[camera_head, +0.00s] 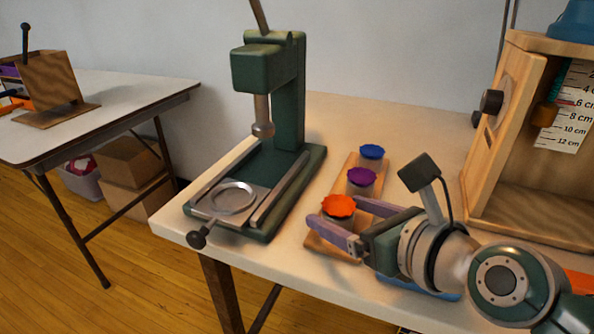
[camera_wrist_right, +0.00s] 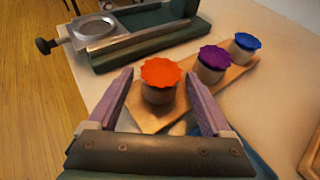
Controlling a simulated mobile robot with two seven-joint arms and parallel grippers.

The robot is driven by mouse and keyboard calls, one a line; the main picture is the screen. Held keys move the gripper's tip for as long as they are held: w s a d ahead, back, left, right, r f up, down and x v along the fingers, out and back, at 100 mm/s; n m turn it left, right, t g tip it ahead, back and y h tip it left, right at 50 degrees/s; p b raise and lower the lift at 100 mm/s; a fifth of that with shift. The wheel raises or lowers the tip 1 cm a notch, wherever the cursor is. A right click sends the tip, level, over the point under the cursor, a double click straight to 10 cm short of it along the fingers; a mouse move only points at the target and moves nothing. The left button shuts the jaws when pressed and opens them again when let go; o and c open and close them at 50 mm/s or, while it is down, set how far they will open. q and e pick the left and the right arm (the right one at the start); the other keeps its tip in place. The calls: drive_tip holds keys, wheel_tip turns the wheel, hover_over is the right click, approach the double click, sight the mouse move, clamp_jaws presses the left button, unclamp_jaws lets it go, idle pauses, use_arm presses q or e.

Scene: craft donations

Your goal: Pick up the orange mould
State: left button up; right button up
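The orange mould (camera_head: 339,206) has a scalloped orange top on a pale round body. It stands at the near end of a wooden board (camera_head: 320,246), in line with a purple mould (camera_head: 361,177) and a blue mould (camera_head: 371,153). My right gripper (camera_head: 338,217) is open, with its purple fingers apart and pointing at the orange mould. In the right wrist view the orange mould (camera_wrist_right: 160,78) shows between the open fingertips (camera_wrist_right: 160,78); I cannot tell whether either finger touches it. My left gripper is not in view.
A green press (camera_head: 285,130) with a round ring on its base stands left of the board. A wooden cabinet (camera_head: 530,205) with a centimetre scale stands at the right. Another table (camera_head: 95,105) is at the far left, with boxes (camera_head: 125,165) beneath it.

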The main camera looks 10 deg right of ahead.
clamp_jaws()
idle(0.5)
